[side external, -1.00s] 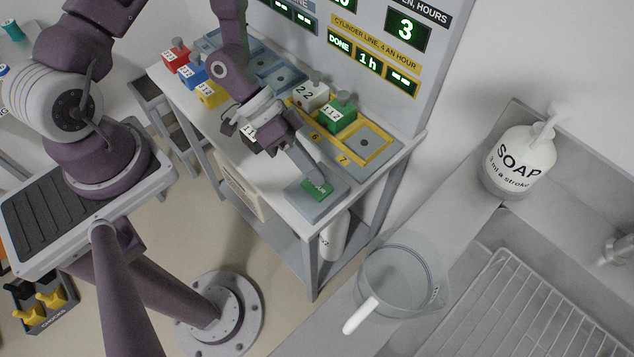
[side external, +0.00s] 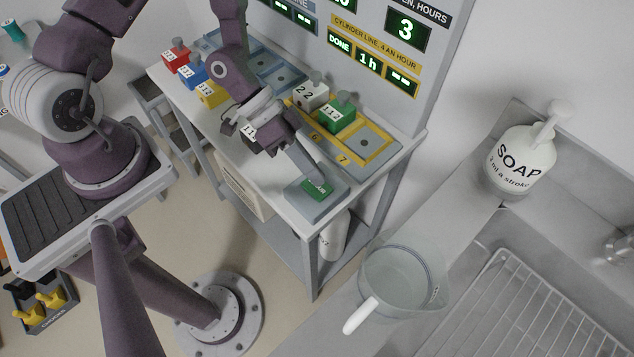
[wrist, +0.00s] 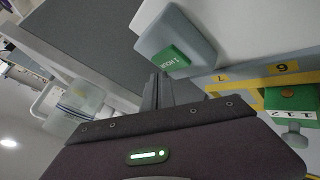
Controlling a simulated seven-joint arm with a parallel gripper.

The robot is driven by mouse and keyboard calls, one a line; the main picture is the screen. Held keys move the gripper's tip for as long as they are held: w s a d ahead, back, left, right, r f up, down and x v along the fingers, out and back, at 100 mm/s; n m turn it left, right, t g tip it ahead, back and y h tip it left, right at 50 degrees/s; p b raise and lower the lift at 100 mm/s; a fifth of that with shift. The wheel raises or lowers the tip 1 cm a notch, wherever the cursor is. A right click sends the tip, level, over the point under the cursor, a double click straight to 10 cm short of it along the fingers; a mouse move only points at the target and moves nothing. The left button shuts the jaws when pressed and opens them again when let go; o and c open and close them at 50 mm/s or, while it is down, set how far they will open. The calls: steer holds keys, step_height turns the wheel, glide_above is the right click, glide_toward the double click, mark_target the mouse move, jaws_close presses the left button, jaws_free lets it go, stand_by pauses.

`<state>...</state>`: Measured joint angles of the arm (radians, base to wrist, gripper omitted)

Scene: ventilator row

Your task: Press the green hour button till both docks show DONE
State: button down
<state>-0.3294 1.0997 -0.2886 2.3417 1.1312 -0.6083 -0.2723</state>
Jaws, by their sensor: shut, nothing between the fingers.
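The green hour button (side external: 314,191) sits on a grey block at the bench's near right corner; it also shows in the wrist view (wrist: 169,59). My gripper (side external: 316,177) is shut and empty, its fingertips right at the button; I cannot tell whether they touch it. The cylinder line display (side external: 368,62) reads DONE, 1h and dashes. On the yellow-framed docks (side external: 388,150) stand a white block marked 2 2 (side external: 312,93) and a green block marked 112 (side external: 336,117). The bay by the 7 is empty.
Red (side external: 175,61), blue (side external: 192,75) and yellow (side external: 211,95) blocks stand at the bench's left. A soap bottle (side external: 520,158) and a clear jug (side external: 398,285) stand on the sink counter at the right. The display board (side external: 440,75) rises behind the docks.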

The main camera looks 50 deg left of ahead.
steer(key=shift+f, duration=0.1)
steer(key=shift+f, duration=0.3)
steer(key=shift+f, duration=0.4)
stand_by(0.5)
steer(key=shift+r, duration=0.8)
steer(key=shift+r, duration=2.55)
